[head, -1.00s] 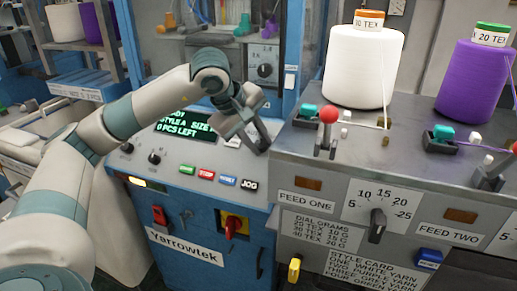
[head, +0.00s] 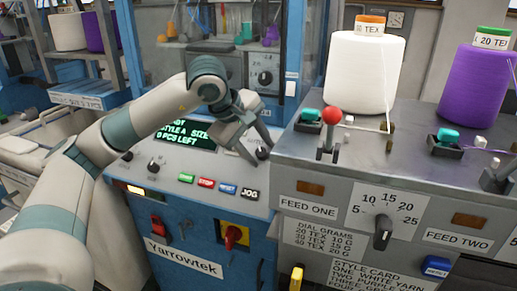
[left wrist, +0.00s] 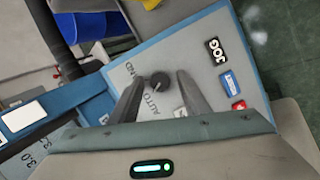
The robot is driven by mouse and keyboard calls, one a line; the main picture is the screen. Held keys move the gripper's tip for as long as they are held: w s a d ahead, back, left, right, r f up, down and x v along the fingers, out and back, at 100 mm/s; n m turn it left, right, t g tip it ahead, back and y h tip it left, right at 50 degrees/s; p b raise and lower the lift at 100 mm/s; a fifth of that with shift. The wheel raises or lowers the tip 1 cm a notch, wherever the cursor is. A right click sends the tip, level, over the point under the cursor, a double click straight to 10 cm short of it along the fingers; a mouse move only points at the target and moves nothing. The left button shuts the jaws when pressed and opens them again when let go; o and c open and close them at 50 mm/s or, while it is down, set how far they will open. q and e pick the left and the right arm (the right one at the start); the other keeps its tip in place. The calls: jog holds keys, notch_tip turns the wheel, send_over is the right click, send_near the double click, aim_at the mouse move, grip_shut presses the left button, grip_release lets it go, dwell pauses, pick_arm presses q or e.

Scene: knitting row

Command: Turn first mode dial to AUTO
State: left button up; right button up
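The mode dial, a small black knob, shows in the left wrist view (left wrist: 160,80) on a grey panel, with an AUTO label (left wrist: 151,106) beside it and another label partly cut by a finger, ending in "ND". Its pointer direction is too small to tell. My left gripper (left wrist: 160,76) is open, one finger on each side of the dial, with a gap visible on both sides. In the head view my left gripper (head: 257,150) reaches down to the right part of the blue machine's panel, the dial (head: 262,153) between its fingertips. My right gripper is not in view.
Green, red, blue and black JOG (head: 250,194) buttons line the panel's front edge. Two more black knobs (head: 153,164) sit left of them. A red rotary switch (head: 232,236) is below. The grey feed unit (head: 345,165), with a red-knobbed lever (head: 331,117), stands close on the right.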

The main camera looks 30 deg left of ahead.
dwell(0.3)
pick_arm(q)
jog(key=shift+v, duration=0.85)
jog(key=v, duration=1.5)
jog(key=shift+s+r, duration=0.25)
jog(key=shift+s, duration=0.05)
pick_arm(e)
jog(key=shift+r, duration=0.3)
pick_arm(q)
jog(key=shift+r, duration=0.1)
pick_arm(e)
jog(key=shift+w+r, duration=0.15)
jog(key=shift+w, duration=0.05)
